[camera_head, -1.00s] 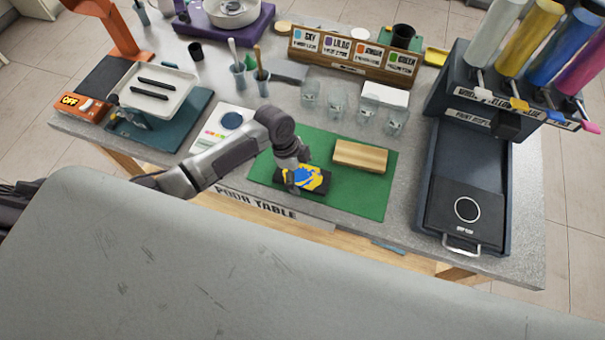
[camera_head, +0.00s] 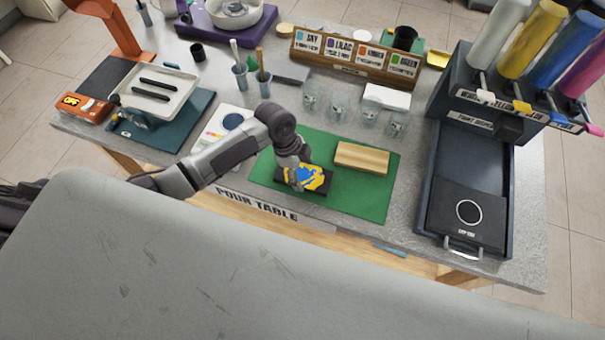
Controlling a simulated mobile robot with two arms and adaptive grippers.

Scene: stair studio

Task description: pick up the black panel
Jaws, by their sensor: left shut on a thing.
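The fingertips are small and partly hidden by the wrist. The panel looks to be on or just above the mat; I cannot tell which. My right gripper is not in view.
A wooden block (camera_head: 361,157) lies just behind the panel on the mat. Clear cups (camera_head: 338,110) stand behind the mat. A dark paint dispenser (camera_head: 475,120) with its tray (camera_head: 440,200) stands at the right. A white tray (camera_head: 158,92) is at the left.

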